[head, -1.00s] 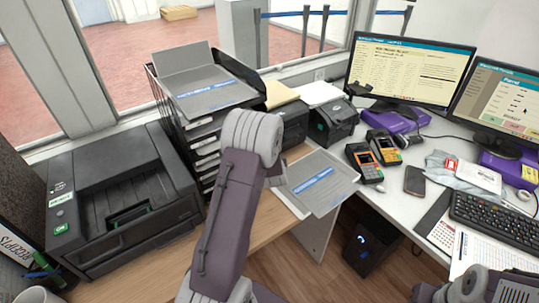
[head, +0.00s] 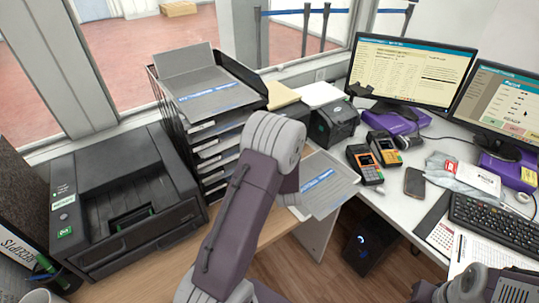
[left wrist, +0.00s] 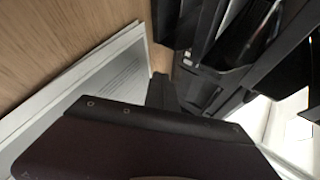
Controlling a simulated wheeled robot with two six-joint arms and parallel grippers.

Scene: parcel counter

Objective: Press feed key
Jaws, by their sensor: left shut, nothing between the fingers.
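No key can be read as the feed key. The large black printer (head: 125,200) at the left has a green key (head: 65,232) on its left front panel. A small black printer (head: 335,122) stands on the desk behind my left arm. In the head view my left arm's links hide its gripper and part of the desk. In the left wrist view my left gripper (left wrist: 160,88) is shut and empty, pointing toward black equipment beside a printed sheet on the wooden top. Whether it touches anything cannot be told. My right gripper is out of view.
A black tray stack (head: 205,140) with papers stands beside the large printer. Grey sheets (head: 330,185) lie right of my arm. Two card terminals (head: 365,165), a phone (head: 414,182), a keyboard (head: 495,222) and monitors (head: 410,70) fill the right desk.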

